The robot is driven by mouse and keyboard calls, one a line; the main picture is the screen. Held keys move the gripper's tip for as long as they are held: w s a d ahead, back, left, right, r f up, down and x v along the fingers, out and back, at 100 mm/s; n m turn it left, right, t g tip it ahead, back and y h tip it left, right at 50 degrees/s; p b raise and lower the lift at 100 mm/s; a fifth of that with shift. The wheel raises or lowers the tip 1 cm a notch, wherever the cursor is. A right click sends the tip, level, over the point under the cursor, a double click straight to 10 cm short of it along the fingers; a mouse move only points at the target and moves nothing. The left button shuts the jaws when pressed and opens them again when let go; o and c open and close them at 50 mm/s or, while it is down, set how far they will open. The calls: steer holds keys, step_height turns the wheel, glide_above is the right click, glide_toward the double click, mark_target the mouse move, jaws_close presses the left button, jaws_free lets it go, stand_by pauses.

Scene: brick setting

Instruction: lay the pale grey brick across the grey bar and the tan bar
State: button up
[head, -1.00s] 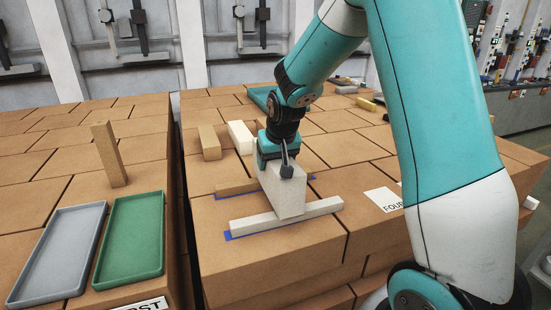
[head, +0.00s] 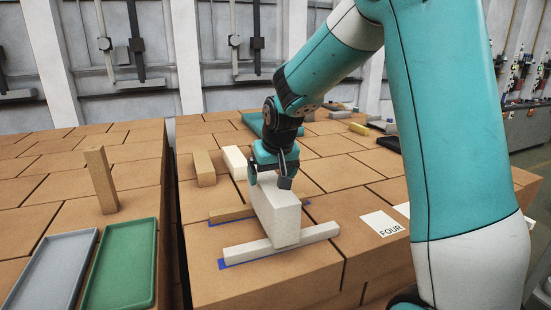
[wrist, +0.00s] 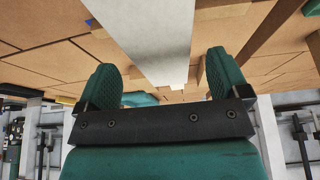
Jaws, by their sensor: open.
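The pale grey brick (head: 275,216) stands on its narrow side across the grey bar (head: 318,234) in front and the tan bar (head: 228,214) behind. The bars lie roughly parallel, with blue markings showing at their edges. My gripper (head: 270,178) is at the top of the brick, with one finger on each side. In the wrist view my gripper (wrist: 165,82) is open, with the brick (wrist: 152,35) between the fingers and a gap on both sides. The brick hides the middle of the tan bar.
A tan block (head: 204,168) and a cream block (head: 234,161) stand behind the bars. A FOUR label (head: 382,223) lies to the right. Across a gap on the left are an upright tan block (head: 101,180), a green tray (head: 122,268) and a grey tray (head: 50,270).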

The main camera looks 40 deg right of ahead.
steer(key=b+v, duration=0.1)
steer(key=v, duration=0.6)
steer(key=shift+r, duration=0.15)
steer(key=s+a+f+n+g+y, duration=0.2)
steer(key=s+a+n, duration=0.3)
steer(key=s+a, duration=0.6)
steer(key=s+a+f+n+g+y, duration=0.2)
steer(key=s+a+n, duration=0.3)
steer(key=s+a, duration=0.6)
steer(key=shift+s+a+f+n+y, duration=0.3)
steer(key=shift+s+a+y, duration=0.1)
steer(key=shift+s+y, duration=0.5)
steer(key=shift+s+f, duration=0.1)
step_height(320, 180, down, 2)
steer(key=shift+b, duration=1.15)
